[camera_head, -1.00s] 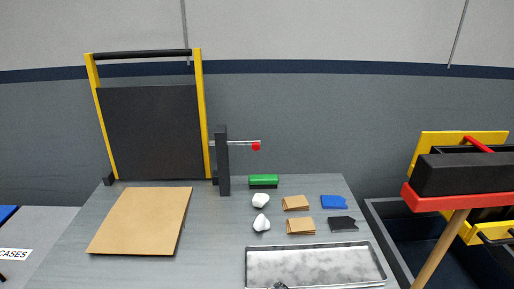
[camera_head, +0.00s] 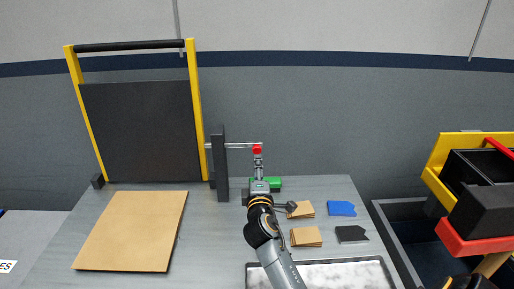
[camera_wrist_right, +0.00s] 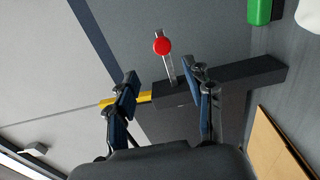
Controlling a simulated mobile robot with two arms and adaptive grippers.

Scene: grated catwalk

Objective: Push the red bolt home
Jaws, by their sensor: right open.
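The bolt is a thin silver rod (camera_head: 238,145) with a red knob (camera_head: 257,149). It runs through a dark upright post (camera_head: 219,165) beside a yellow-framed black panel (camera_head: 140,130), with the knob standing out to the right of the post. My right gripper (camera_head: 258,164) is just below the knob in the head view. In the right wrist view the gripper (camera_wrist_right: 162,82) is open and empty, and the red knob (camera_wrist_right: 162,46) shows beyond the gap between its fingers. I cannot tell whether a finger touches the rod. My left gripper is not in view.
A brown board (camera_head: 130,232) lies on the grey table at left. A green block (camera_head: 275,184), tan pieces (camera_head: 306,237), a blue piece (camera_head: 341,208) and a metal tray (camera_head: 345,275) are near my right arm. Yellow, black and red boxes (camera_head: 440,170) stand at right.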

